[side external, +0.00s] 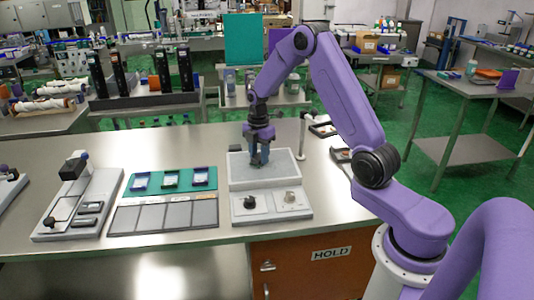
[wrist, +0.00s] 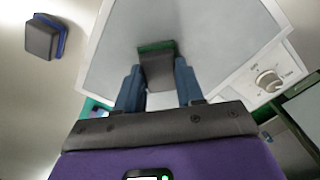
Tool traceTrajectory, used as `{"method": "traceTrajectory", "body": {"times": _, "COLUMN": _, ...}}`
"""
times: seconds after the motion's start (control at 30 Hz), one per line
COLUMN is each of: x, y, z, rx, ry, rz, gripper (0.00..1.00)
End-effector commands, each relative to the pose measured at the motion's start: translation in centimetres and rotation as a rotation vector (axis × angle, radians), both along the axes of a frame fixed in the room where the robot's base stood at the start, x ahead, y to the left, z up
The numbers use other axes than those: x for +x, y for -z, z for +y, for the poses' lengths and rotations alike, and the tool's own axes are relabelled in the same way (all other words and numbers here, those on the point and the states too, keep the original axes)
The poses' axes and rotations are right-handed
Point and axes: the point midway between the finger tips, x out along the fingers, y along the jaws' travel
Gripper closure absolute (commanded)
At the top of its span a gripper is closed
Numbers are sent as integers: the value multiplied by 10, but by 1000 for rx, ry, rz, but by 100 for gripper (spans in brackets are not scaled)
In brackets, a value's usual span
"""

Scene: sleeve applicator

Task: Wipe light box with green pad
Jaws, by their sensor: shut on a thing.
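The light box (side external: 235,172) lies on the steel bench, a pale grey panel in a white frame. It also fills the middle of the wrist view (wrist: 215,50). The green pad (wrist: 157,46) is a dark grey block with a green edge along its far side. My gripper (wrist: 158,88) is shut on the block, one blue-grey finger on each side. In the side view my gripper (side external: 259,157) points down over the panel. The pad is at or just above the surface; I cannot tell if it touches. Its underside is hidden.
A control strip with a black knob (side external: 250,202) and a pale knob (side external: 290,197) lies at the box's front. A dark block with a blue edge (wrist: 41,38) lies beside the box. A teal mat (side external: 155,190) with small trays and grey tiles (side external: 150,217) are to the left.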

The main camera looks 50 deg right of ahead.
Motion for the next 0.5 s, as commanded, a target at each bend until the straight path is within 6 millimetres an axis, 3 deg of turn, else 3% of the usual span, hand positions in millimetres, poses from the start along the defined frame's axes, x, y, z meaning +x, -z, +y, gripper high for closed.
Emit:
{"method": "traceTrajectory", "body": {"times": 0.13, "x": 10, "y": 0, "z": 11, "rx": 0, "ry": -2, "rz": 0, "gripper": 91}}
{"method": "traceTrajectory", "body": {"times": 0.27, "x": 9, "y": -22, "z": 9, "rx": -1, "ry": 0, "rz": -5, "gripper": 91}}
{"method": "traceTrajectory", "body": {"times": 0.5, "x": 9, "y": -42, "z": 9, "rx": 0, "ry": 0, "rz": -2, "gripper": 91}}
